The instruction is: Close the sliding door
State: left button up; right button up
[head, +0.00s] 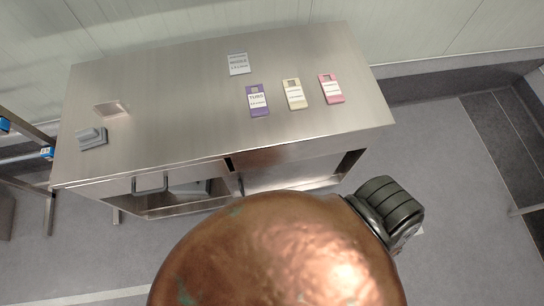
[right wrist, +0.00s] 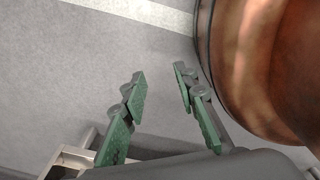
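A steel cabinet (head: 190,110) stands ahead in the head view. The front is seen steeply from above; openings show on both sides of a middle post (head: 233,178). How far the sliding door is open I cannot tell. My right gripper (right wrist: 159,73) has green fingers spread apart with nothing between them, over grey floor. It is apart from the handle, which is not in the right wrist view. My left gripper is not in view.
A metal frame (head: 47,153) stands left. Floor (head: 440,150) is clear at right.

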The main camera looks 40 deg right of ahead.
aim_at(243, 184)
jog(key=z, duration=0.05)
jog(key=k, duration=1.1)
jog(key=u, duration=1.2)
jog(key=k, duration=0.95)
jog(key=z, duration=2)
jog(key=i, duration=0.5)
jog(key=u, duration=0.05)
